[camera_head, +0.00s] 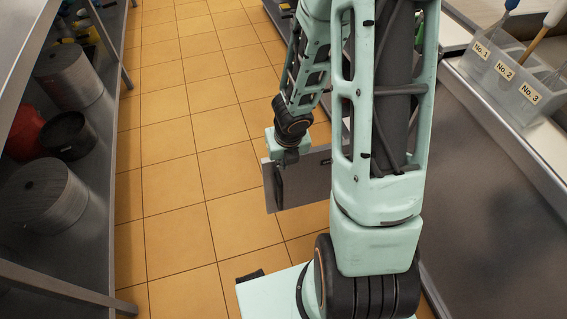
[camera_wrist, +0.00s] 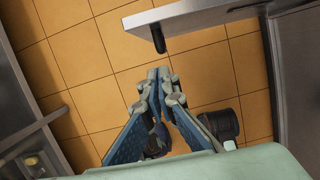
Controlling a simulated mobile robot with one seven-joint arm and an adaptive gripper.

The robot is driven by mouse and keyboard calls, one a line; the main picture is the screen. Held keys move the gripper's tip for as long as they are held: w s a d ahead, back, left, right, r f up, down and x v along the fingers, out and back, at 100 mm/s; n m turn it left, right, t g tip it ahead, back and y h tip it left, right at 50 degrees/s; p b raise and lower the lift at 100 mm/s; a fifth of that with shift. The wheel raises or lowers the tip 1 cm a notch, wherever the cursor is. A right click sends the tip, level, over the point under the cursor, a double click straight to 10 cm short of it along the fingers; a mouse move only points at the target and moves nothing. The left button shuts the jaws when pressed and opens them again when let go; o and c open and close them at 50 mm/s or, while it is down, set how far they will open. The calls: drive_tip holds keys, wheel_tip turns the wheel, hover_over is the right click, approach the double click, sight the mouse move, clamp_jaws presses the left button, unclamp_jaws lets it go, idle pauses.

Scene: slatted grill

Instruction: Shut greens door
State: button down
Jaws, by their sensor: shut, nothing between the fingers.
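A grey metal door panel (camera_head: 305,181) stands swung out over the tiled floor in the head view, partly hidden behind my arm. It has a dark bar handle (camera_head: 279,186) on its face. No label on it shows. In the wrist view the door's edge (camera_wrist: 205,10) crosses the top, with the dark handle (camera_wrist: 158,38) hanging below it. My gripper (camera_wrist: 158,76) is shut and empty, its fingertips just below the handle in that picture with a gap between. In the head view my fingers cannot be made out clearly beside the door.
A steel counter (camera_head: 490,170) runs along the right, with a holder (camera_head: 505,75) of numbered compartments and utensils on top. A shelf rack (camera_head: 75,275) with metal pots (camera_head: 42,195) and a red item (camera_head: 22,135) stands on the left. The tiled aisle (camera_head: 175,170) between is clear.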

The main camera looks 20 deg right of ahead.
drive_tip(key=b, duration=0.7)
approach(278, 176)
wheel_tip(278, 176, down, 2)
drive_tip(key=s, duration=0.2)
drive_tip(key=shift+w+r+p, duration=0.2)
drive_tip(key=shift+w+p, duration=0.85)
drive_tip(key=shift+p, duration=0.1)
drive_tip(key=shift+w+f+p, duration=0.2)
drive_tip(key=shift+w+p, duration=0.4)
drive_tip(key=shift+w, duration=0.4)
